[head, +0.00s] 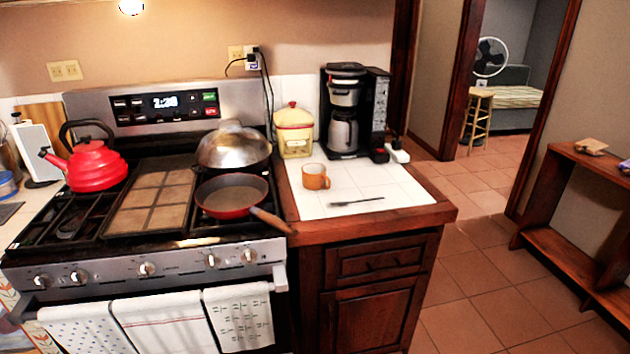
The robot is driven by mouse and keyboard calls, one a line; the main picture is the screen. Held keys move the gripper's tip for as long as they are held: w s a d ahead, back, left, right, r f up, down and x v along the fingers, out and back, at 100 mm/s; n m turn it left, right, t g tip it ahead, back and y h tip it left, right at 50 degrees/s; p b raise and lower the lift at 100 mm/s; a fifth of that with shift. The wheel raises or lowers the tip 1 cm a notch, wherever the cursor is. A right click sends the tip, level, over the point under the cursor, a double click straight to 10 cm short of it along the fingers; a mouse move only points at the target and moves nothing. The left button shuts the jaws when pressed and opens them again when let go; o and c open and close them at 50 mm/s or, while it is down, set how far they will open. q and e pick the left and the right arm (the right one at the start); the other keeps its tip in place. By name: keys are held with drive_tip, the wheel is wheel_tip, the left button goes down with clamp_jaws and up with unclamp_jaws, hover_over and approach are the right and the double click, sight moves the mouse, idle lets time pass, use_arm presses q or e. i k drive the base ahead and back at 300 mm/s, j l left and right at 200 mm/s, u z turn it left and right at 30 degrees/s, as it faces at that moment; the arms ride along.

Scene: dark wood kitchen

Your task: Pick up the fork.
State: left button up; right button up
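A dark, thin fork (356,202) lies flat on the white tiled counter top (395,190) to the right of the stove. It lies nearly sideways in the picture, near the counter's front wooden edge. An orange-brown mug (315,177) stands just behind and left of it, apart from it. Neither of my grippers shows in the head view.
A black coffee maker (348,110) and a yellow canister (294,131) stand at the counter's back. On the stove, a red pan (232,196) points its wooden handle toward the counter's left front corner. A red kettle (92,164) stands farther left. Open tiled floor (480,270) lies right.

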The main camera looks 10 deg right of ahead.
sight(341, 203)
drive_tip(key=i+l+u, duration=0.15)
drive_tip(key=l+u, duration=0.2)
drive_tip(key=l, duration=0.5)
drive_tip(key=l+u, duration=0.4)
drive_tip(key=l, duration=0.4)
